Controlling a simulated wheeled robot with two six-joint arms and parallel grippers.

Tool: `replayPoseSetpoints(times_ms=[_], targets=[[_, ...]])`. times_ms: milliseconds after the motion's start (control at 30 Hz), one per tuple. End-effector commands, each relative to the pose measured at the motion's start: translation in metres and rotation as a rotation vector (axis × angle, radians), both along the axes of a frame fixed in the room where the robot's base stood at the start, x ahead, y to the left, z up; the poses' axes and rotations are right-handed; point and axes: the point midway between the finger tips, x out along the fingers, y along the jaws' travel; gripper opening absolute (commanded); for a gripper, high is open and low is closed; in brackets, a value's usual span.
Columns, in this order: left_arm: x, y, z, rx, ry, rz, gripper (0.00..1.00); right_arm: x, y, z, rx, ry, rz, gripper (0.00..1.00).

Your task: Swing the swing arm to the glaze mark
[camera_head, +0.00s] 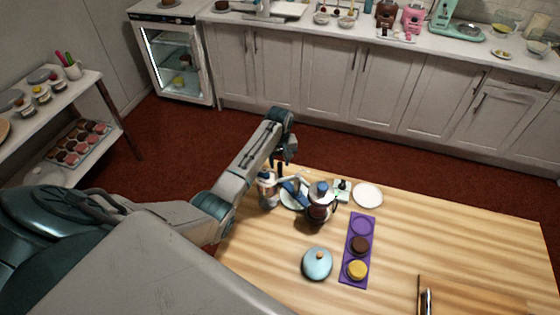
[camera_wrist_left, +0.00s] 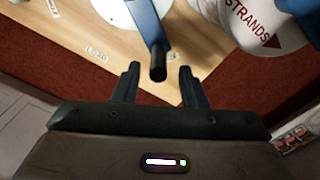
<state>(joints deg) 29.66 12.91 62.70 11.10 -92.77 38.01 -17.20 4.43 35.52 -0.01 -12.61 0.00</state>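The blue swing arm (camera_wrist_left: 150,25) ends in a dark tip (camera_wrist_left: 157,66) in the left wrist view. My left gripper (camera_wrist_left: 158,72) is open, with one finger on either side of this tip and visible gaps to both. In the head view, my left gripper (camera_head: 280,162) is over the table's far left corner, near the blue swing arm (camera_head: 296,192). Part of a pale round plate (camera_wrist_left: 113,12) shows beside the swing arm. Small white labels (camera_wrist_left: 96,53) lie on the wood, but their words are too small to read. My right gripper is out of view.
A jug (camera_head: 320,204) and a white bottle (camera_head: 267,190) stand close to the swing arm. A white plate (camera_head: 368,195), a purple tray (camera_head: 356,222) and a blue domed lid (camera_head: 317,264) are nearby. The table's right middle (camera_head: 460,235) is clear.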

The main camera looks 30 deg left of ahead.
Motion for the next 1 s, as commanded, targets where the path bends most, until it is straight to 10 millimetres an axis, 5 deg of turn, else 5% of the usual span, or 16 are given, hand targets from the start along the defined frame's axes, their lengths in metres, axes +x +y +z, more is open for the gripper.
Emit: replayPoseSetpoints(times_ms=[267,1000], targets=[[0.0,-0.001,0.004,-0.001,0.001,0.0,0.38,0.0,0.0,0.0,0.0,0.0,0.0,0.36],[-0.001,-0.001,0.068,-0.002,0.002,-0.001,0.38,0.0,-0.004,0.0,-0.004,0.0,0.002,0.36]])
